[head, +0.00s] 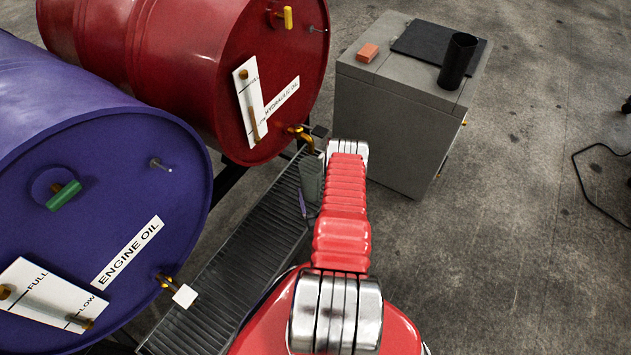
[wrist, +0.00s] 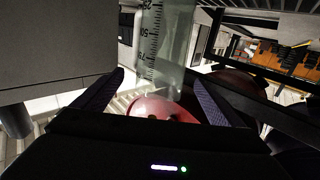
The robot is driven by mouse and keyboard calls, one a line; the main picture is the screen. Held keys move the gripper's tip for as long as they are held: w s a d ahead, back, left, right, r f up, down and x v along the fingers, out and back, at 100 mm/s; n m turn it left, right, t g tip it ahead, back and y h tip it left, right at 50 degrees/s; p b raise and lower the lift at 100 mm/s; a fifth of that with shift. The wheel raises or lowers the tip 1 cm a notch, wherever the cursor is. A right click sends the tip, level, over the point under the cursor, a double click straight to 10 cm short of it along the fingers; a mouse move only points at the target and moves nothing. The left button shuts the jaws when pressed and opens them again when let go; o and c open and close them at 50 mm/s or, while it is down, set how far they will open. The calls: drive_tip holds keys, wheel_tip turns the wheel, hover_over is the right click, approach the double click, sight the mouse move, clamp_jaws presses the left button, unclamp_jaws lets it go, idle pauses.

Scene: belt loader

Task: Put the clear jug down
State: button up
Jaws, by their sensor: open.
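The clear jug (head: 311,178) stands at the grated rack below the red drum's tap, partly hidden by my arm in the head view. In the wrist view the jug (wrist: 160,45) shows black graduation marks, ahead of and between my fingers. My gripper (wrist: 157,80) is open, with one dark finger on each side of the jug's line. A purple finger edge shows beside the jug in the head view; the rest of the gripper is hidden. I cannot tell whether a finger touches the jug or whether it holds liquid.
The red hydraulic oil drum (head: 225,70) and the blue engine oil drum (head: 110,190) lie at the left. A grated rack (head: 245,255) runs below their taps.

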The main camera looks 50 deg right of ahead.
drive_tip(key=shift+v, duration=1.1)
drive_tip(key=shift+s, duration=0.15)
